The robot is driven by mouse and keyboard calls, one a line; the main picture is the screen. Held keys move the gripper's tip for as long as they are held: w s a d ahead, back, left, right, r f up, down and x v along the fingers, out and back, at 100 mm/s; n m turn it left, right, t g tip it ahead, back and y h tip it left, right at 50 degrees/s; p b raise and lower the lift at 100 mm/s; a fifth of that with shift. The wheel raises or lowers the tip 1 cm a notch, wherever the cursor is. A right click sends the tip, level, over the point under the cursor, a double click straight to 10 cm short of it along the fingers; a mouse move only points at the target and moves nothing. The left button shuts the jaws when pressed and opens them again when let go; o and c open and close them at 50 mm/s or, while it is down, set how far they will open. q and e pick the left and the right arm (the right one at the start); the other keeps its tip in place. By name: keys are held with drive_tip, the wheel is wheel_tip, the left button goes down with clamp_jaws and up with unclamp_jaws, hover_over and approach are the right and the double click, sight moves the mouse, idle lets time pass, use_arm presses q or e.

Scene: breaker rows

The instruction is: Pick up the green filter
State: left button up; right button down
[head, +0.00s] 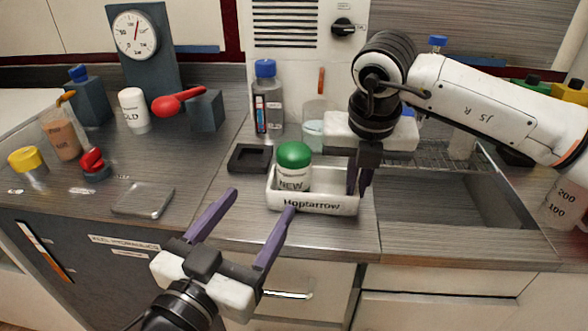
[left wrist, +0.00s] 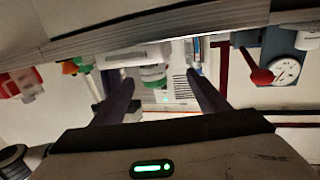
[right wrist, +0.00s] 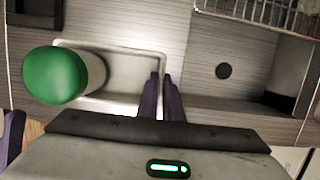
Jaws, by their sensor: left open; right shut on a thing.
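The green filter (head: 294,156) is a white canister with a green domed cap and the label "NEW". It stands upright in a white tray (head: 312,204) marked "Hoptarrow" on the counter; it also shows in the right wrist view (right wrist: 56,76). My left gripper (head: 262,201) is open and empty in front of the counter edge, short of the tray. My right gripper (head: 359,188) is at the tray's right end. Its fingers are close together on the tray's right wall in the right wrist view (right wrist: 161,78).
A black square holder (head: 249,158) lies left of the tray. A clear bottle with a blue cap (head: 267,100) and a glass beaker (head: 315,130) stand behind. A sink (head: 450,195) is at the right. A grey flat plate (head: 143,200) lies at the left.

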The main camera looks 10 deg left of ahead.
sight(287, 176)
use_arm(q)
drive_tip(key=shift+w+d+r+h, duration=0.1)
drive_tip(key=shift+w+d+h, duration=0.1)
drive_tip(key=shift+d, duration=0.3)
drive_tip(key=shift+w+d+r+h, duration=0.1)
drive_tip(key=shift+w+d, duration=0.1)
drive_tip(key=shift+d, duration=0.3)
drive_tip(key=x, duration=0.5)
drive_tip(key=shift+f, duration=0.1)
drive_tip(key=shift+r+x, duration=0.15)
drive_tip(key=shift+x, duration=1.25)
drive_tip(key=shift+r+x, duration=0.2)
drive_tip(key=shift+x, duration=1.2)
drive_tip(key=c, duration=1.4)
